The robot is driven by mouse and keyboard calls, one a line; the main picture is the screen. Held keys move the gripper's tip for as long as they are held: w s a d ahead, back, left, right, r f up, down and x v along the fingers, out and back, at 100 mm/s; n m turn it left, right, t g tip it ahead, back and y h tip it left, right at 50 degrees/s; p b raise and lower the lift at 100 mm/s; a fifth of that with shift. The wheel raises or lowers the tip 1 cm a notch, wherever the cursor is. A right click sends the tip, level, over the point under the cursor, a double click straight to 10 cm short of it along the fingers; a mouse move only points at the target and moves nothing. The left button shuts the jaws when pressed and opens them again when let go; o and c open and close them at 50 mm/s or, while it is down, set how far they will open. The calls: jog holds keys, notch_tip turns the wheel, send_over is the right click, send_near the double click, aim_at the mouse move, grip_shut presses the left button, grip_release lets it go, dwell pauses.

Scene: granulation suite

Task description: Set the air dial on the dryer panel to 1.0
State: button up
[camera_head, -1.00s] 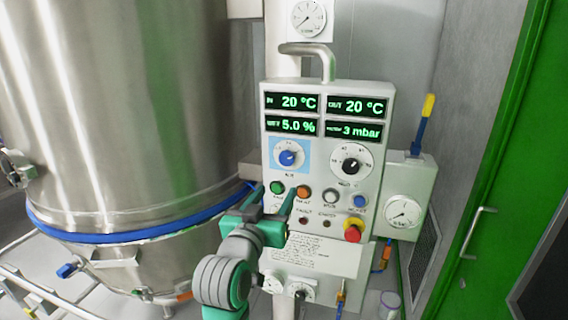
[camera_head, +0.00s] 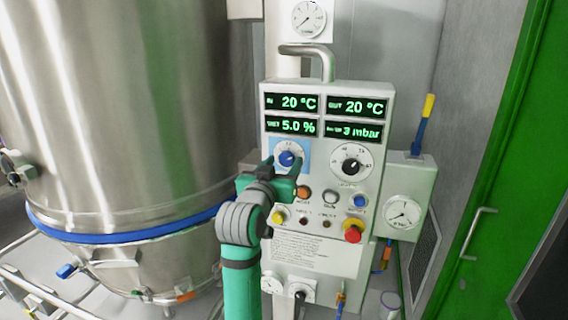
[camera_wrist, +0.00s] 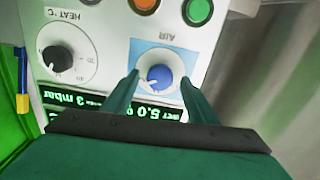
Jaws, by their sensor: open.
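The air dial (camera_head: 287,158) is a blue knob on a white round scale with a light blue square behind it, at the left of the dryer panel (camera_head: 315,262). In the wrist view the blue air dial (camera_wrist: 159,77) appears upside down, between my two fingers and beyond their tips. My gripper (camera_head: 284,166) is open, its green fingers just in front of and below the dial in the head view. In the wrist view my gripper (camera_wrist: 160,82) has its fingers spread on either side of the knob; contact cannot be told. The exact pointer reading is too small to tell.
The black heat dial (camera_head: 352,166) sits right of the air dial. Below are several buttons, including an orange one (camera_head: 303,192), and a red emergency knob (camera_head: 353,232). Displays (camera_head: 292,102) sit above. A large steel vessel (camera_head: 120,110) stands close on the left.

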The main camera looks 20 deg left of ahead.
jog(key=shift+w, duration=0.5)
jog(key=c, duration=1.1)
jog(key=shift+o, duration=0.2)
